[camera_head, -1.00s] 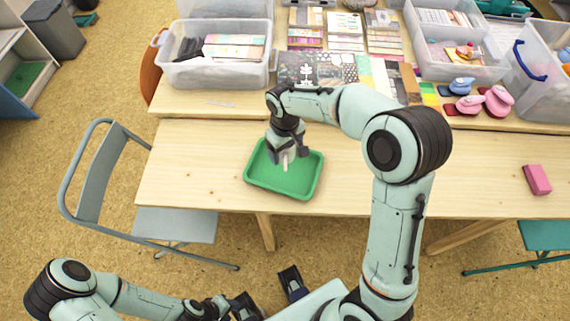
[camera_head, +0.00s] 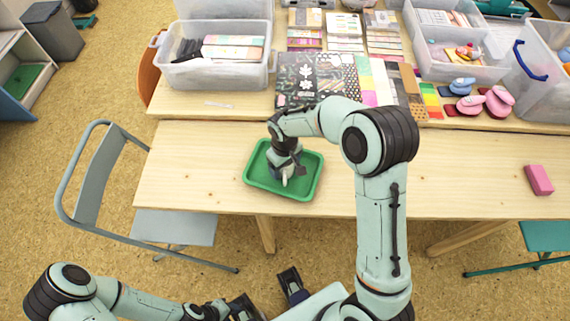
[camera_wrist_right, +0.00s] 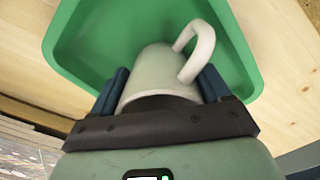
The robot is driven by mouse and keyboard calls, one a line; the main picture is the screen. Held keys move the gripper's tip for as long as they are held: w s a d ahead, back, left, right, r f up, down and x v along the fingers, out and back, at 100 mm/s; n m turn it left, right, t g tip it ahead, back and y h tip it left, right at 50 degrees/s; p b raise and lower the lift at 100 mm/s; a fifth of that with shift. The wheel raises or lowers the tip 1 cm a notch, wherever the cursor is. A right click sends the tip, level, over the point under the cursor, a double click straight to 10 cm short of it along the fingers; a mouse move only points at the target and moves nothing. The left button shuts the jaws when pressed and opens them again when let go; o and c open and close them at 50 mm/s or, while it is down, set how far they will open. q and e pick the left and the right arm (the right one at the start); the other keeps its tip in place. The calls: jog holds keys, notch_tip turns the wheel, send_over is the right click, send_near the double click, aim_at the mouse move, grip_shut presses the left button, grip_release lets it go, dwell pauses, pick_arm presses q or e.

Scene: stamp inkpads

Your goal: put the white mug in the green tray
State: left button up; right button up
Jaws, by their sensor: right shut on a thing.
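The green tray (camera_head: 256,184) lies on the wooden table. It fills much of the right wrist view (camera_wrist_right: 85,45). My right gripper (camera_head: 286,172) is over the inside of the tray, pointing down. In the right wrist view my right gripper (camera_wrist_right: 163,88) is shut on the white mug (camera_wrist_right: 155,70), one finger on each side, with the handle showing toward the upper right. In the head view the mug (camera_head: 285,180) is mostly hidden by the gripper. I cannot tell whether it touches the tray floor. My left gripper (camera_head: 268,296) is open and empty, below the table's front edge.
A pink block (camera_head: 538,180) lies at the table's right. Patterned paper (camera_head: 310,78), inkpads with pink and blue stamps (camera_head: 470,104) and clear bins (camera_head: 213,67) stand at the back. The table left of the tray is clear.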

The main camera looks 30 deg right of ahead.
jog(key=o, duration=1.2)
jog(key=shift+f, duration=0.1)
jog(key=shift+r, duration=0.2)
notch_tip(320, 180, up, 12)
jog(key=p, duration=0.1)
jog(key=shift+a, duration=0.15)
jog(key=shift+f, duration=0.1)
